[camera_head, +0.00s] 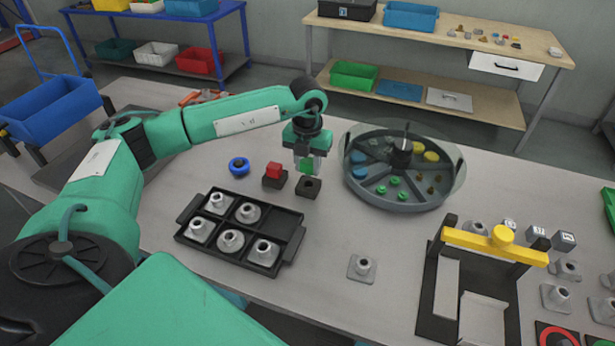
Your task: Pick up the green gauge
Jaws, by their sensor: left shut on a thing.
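The green gauge (307,167) is a small green block. It is between the fingers of my left gripper (307,170), which is shut on it, and the fingers partly cover it. The gripper points down. A small black holder block (308,188) with a dark opening in its top lies right below the gauge. The gauge looks to be above the holder, but I cannot tell how large the gap is. My right gripper is out of view.
A red gauge (273,169) sits in another black holder just left, beside a blue ring (238,167). A black tray (187,243) with metal parts lies nearer. A round compartment tank (402,203) stands close on the right. A yellow-handled fixture (494,240) is front right.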

